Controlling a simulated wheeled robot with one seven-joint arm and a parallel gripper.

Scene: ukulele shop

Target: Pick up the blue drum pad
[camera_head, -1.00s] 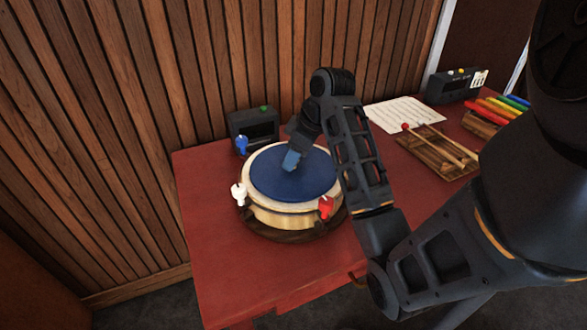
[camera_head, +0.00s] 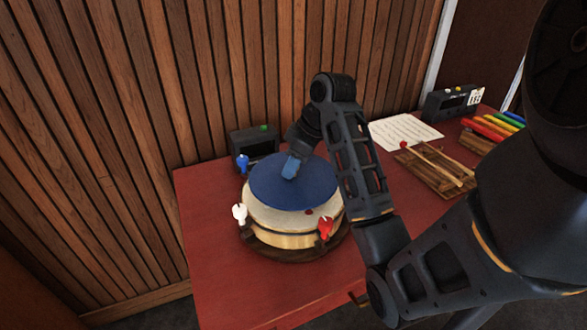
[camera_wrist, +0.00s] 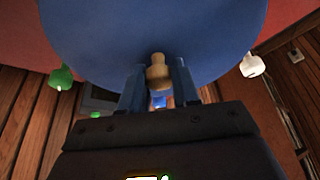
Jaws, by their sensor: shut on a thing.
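The blue drum pad (camera_head: 285,188) is a flat round disc, held tilted just above the pale drum (camera_head: 285,236) on the red table. My gripper (camera_head: 292,167) is at the pad's top, shut on it. In the wrist view the pad (camera_wrist: 150,40) fills the upper part, and my gripper's two blue fingers (camera_wrist: 158,85) close around a small tan knob (camera_wrist: 159,74) at the pad. The knob is hidden by the fingers in the head view.
White (camera_head: 239,213), blue (camera_head: 242,163) and red (camera_head: 325,228) pegs stand around the drum. A dark box (camera_head: 254,144) sits behind it. A sheet (camera_head: 404,132) and a wooden xylophone-like block with mallets (camera_head: 434,172) lie to the right. The table's front left (camera_head: 215,270) is clear.

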